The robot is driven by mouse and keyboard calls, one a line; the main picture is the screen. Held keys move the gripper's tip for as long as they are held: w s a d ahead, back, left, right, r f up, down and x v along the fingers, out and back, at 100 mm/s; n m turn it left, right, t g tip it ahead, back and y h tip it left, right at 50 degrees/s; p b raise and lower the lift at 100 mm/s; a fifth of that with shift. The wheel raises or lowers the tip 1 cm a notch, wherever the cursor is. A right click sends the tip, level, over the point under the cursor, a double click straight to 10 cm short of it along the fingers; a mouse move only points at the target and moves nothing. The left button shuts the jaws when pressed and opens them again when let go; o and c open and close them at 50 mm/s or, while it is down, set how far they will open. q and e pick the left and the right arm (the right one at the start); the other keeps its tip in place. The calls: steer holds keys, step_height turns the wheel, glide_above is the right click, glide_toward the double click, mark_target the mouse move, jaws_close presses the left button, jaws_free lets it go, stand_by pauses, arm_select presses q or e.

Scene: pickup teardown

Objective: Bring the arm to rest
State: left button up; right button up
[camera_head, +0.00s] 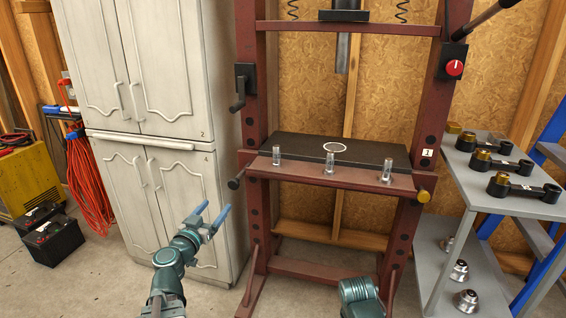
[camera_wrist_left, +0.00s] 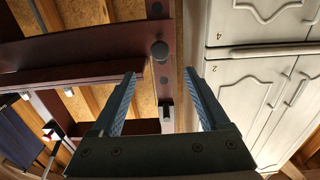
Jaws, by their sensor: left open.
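My left arm comes in from the lower left of the head view. Its gripper (camera_head: 209,216) is open and empty, held in the air in front of the white cabinet's lower doors. In the left wrist view the two fingers of the left gripper (camera_wrist_left: 160,100) stand wide apart with nothing between them. The press frame and the cabinet show behind them. A teal part of my right arm (camera_head: 362,298) shows at the bottom edge of the head view; its gripper is out of view.
A dark red press (camera_head: 262,150) stands ahead, with several metal pins on its front beam. A white cabinet (camera_head: 120,75) stands left. A grey shelf cart (camera_head: 487,181) holding connecting rods stands right. Batteries (camera_head: 50,234) lie on the floor at far left. Bare floor lies before the cabinet.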

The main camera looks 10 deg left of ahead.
arm_select(q)
steer(key=s+d+f+m+g+h, duration=0.1)
steer(key=d+f+m+g+h, duration=0.35)
steer(key=d, duration=0.85)
steer(key=s+d+f+m+g+h, duration=0.1)
steer(key=s+d+f+g+h, duration=0.15)
steer(key=d+f+g, duration=0.65)
steer(key=s+d+f+n+g+y, duration=0.1)
steer(key=s+d+f+g+y, duration=0.1)
steer(key=s+d+f+y, duration=0.45)
steer(key=s+d+f+n+g+y, duration=0.1)
steer(key=s+d+f+g+y, duration=0.15)
steer(key=s, duration=0.65)
step_height(320, 180, up, 34)
steer(key=p, duration=3.3)
steer(key=shift+s+r+p, duration=0.15)
steer(key=shift+p, duration=0.15)
